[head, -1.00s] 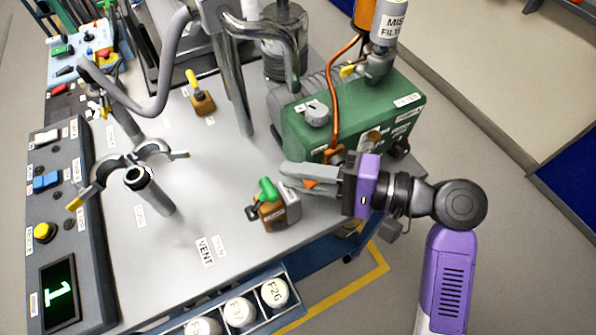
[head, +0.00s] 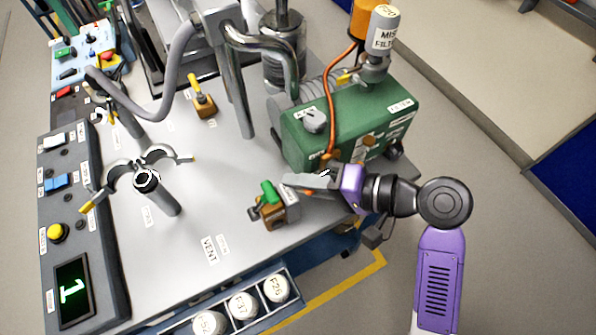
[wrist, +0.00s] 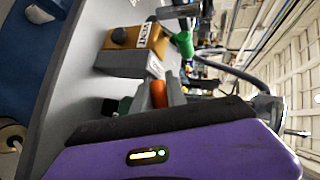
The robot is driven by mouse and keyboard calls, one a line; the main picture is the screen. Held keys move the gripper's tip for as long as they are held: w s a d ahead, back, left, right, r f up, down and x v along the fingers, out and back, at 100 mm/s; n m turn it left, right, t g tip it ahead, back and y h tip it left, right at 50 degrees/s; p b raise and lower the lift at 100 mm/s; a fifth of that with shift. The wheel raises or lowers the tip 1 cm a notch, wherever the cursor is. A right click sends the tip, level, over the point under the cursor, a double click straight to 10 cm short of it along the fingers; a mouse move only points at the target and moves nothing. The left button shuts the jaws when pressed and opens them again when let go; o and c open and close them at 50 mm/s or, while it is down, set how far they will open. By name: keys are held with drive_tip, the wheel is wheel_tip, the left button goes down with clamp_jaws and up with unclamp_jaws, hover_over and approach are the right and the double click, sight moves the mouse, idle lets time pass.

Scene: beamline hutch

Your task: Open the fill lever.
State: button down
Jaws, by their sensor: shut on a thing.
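My gripper (head: 312,181) reaches in from the right, low over the table's front right, with its grey fingers just behind a valve block. In the wrist view its fingers (wrist: 160,98) are shut on a small orange-red piece (wrist: 158,92), mostly hidden by them; I cannot tell if it is the fill lever. The brown and grey valve block (head: 277,213) has a green lever (head: 268,192) on top. The wrist view shows this block (wrist: 125,62) and the green lever (wrist: 182,42) beyond the fingers.
A green pump (head: 350,120) with an orange hose stands behind my gripper. Another brown block (head: 205,107) with a yellow lever stands at the back. A clamp post (head: 160,195) is at left. A rack of white canisters (head: 243,305) hangs at the front edge. Mid-table is clear.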

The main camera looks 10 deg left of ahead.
drive_tip(key=shift+f, duration=0.1)
drive_tip(key=c, duration=1.3)
unclamp_jaws()
drive_tip(key=shift+c, duration=0.2)
drive_tip(key=v, duration=0.8)
drive_tip(key=shift+b, duration=0.3)
